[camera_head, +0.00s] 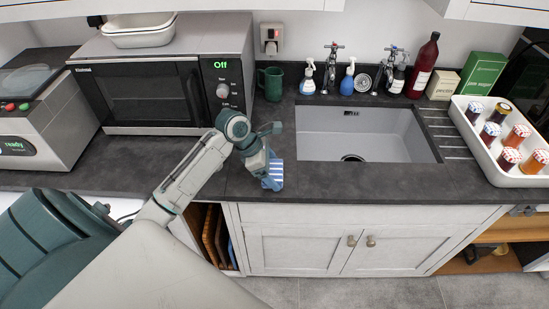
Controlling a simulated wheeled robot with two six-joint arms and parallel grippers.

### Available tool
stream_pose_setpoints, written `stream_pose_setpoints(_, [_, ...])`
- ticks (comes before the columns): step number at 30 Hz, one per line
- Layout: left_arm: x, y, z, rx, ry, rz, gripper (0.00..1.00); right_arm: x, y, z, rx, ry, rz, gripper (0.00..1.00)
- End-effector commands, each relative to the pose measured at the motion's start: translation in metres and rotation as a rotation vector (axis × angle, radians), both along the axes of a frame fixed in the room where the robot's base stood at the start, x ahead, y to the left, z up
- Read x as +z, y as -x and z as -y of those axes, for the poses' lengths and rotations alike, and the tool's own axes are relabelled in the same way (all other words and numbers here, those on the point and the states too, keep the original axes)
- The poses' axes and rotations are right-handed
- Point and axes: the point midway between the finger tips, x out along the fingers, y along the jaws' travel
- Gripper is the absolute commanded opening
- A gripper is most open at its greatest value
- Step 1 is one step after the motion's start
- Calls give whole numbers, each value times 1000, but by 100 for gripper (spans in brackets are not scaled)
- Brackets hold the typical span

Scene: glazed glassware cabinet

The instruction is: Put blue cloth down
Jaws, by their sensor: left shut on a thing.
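A blue cloth with white stripes (273,176) hangs at the front edge of the dark worktop (340,180), to the left of the sink. My left gripper (268,167) is shut on the blue cloth from above. The fingertips are partly hidden by the gripper body and the cloth. I cannot tell whether the cloth touches the worktop. My right gripper is not in view.
The sink (362,135) is right of my left gripper. A microwave (165,85) and a green mug (271,83) stand behind it. A white tray of jars (480,150) is at the far right. The worktop before the sink is clear.

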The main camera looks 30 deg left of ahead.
Motion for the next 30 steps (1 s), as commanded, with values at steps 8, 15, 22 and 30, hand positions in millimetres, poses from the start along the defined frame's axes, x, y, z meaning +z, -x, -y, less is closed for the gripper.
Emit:
stream_pose_setpoints(8, [-3,-54,-35,3,2,-1,64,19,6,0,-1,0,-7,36])
stream_pose_setpoints(15, [-9,-66,-43,-1,2,-1,64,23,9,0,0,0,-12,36])
stream_pose_setpoints(22, [-37,-65,-43,1,3,-4,64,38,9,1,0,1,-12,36])
stream_pose_setpoints(30, [-43,-65,-43,-1,0,0,64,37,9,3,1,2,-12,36])
